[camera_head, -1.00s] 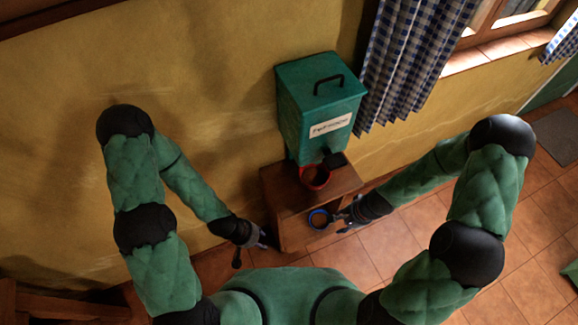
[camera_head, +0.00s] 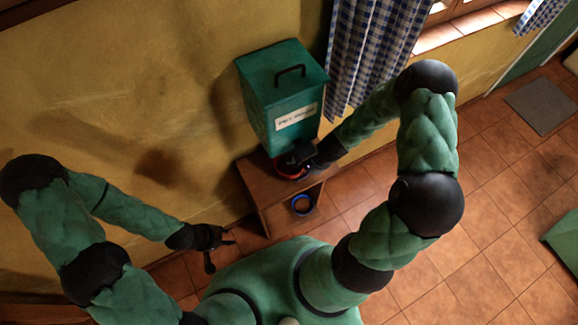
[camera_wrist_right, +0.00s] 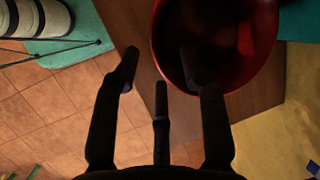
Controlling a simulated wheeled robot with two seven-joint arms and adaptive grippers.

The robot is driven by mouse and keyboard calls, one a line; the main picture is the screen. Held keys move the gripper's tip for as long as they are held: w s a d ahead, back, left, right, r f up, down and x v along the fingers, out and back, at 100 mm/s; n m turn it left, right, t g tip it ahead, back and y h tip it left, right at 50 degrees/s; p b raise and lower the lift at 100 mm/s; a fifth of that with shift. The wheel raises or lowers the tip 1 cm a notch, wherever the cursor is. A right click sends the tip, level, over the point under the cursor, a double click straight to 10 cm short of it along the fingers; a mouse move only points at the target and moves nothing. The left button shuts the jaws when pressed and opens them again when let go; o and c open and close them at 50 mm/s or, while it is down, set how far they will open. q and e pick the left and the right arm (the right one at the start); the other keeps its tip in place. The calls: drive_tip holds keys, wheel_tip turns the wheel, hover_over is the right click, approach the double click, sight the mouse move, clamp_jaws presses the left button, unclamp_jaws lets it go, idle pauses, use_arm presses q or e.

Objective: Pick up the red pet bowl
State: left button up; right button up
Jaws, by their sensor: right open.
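The red pet bowl (camera_head: 291,174) sits on top of the small wooden stand (camera_head: 254,178), below the green pet-food dispenser (camera_head: 280,95). In the right wrist view the bowl (camera_wrist_right: 262,60) is at the upper right, dark inside. My right gripper (camera_wrist_right: 159,70) is open at the bowl; one finger overlaps its near rim and interior, and another lies outside to the left. I cannot tell whether they touch. In the head view the hand and dispenser spout partly hide the bowl. My left gripper (camera_head: 224,254) is open and empty, left of the stand.
A blue bowl (camera_head: 302,204) stands lower, in the stand's open front. The yellow wall (camera_head: 130,90) and checked curtain (camera_head: 370,50) are behind. The tiled floor (camera_head: 470,210) to the right is mostly clear, with a grey mat (camera_head: 541,105).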

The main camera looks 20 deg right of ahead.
sight(287, 172)
drive_tip(key=shift+b+x, duration=0.35)
drive_tip(key=shift+x, duration=1.05)
clamp_jaws()
drive_tip(key=shift+d+r, duration=0.1)
drive_tip(key=shift+r, duration=0.15)
